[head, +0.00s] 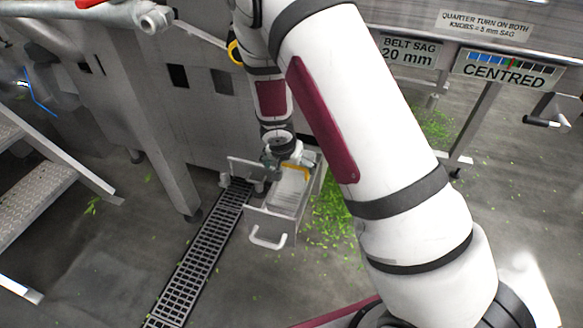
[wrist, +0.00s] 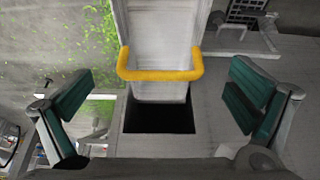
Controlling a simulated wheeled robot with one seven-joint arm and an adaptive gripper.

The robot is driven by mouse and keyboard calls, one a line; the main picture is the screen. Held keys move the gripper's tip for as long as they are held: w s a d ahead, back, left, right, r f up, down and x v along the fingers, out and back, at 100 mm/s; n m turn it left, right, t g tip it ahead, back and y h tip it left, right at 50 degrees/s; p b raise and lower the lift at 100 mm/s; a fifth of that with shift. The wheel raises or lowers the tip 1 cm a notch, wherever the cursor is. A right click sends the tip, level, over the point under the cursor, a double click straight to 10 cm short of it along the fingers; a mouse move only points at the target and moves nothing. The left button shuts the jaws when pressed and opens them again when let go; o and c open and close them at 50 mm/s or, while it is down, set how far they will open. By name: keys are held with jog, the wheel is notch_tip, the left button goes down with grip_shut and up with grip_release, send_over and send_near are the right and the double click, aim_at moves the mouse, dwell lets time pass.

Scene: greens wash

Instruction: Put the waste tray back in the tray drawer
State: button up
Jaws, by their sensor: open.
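The waste tray is a pale grey, long, narrow tray (wrist: 160,28) with a yellow bar handle (wrist: 160,75). In the head view the tray (head: 288,190) lies at the pulled-out tray drawer (head: 269,222), which has a white front handle. The yellow handle (head: 297,169) shows at its machine end. A dark gap (wrist: 160,116) lies beside the handle end in the wrist view. I cannot tell whether the tray is fully seated. My gripper (wrist: 158,100) is open and empty, its green-padded fingers apart on either side of the handle, touching nothing visible. In the head view my gripper (head: 284,158) is partly hidden.
A floor drain grate (head: 200,250) runs left of the drawer. Green leaf scraps (head: 332,215) litter the floor to its right. The grey machine wall (head: 195,125) stands behind, with a support leg (head: 170,185). Metal steps (head: 35,190) are at far left.

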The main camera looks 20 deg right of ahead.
jog(key=s+d+r+p, duration=0.1)
jog(key=s+d+r, duration=0.1)
jog(key=s+r, duration=0.5)
jog(key=s+d+r+n+g+h, duration=0.1)
jog(key=s+d+r, duration=0.15)
jog(key=r, duration=0.85)
jog(key=s+d+r+p, duration=0.1)
jog(key=s+r, duration=0.5)
jog(key=r, duration=0.3)
jog(key=s+a+r+n+g+y, duration=0.1)
jog(key=s+a+r+n, duration=0.1)
jog(key=s, duration=0.6)
jog(key=s+a+r+n+y, duration=0.1)
jog(key=s+r+n, duration=0.1)
jog(key=s, duration=0.7)
jog(key=s+a+r+n+g+y, duration=0.1)
jog(key=s+a+r, duration=0.1)
jog(key=s, duration=0.6)
jog(key=shift+s+a+r+n+g+y, duration=0.3)
jog(key=shift+s+r+n+y, duration=0.05)
jog(key=shift+s+n+y, duration=0.05)
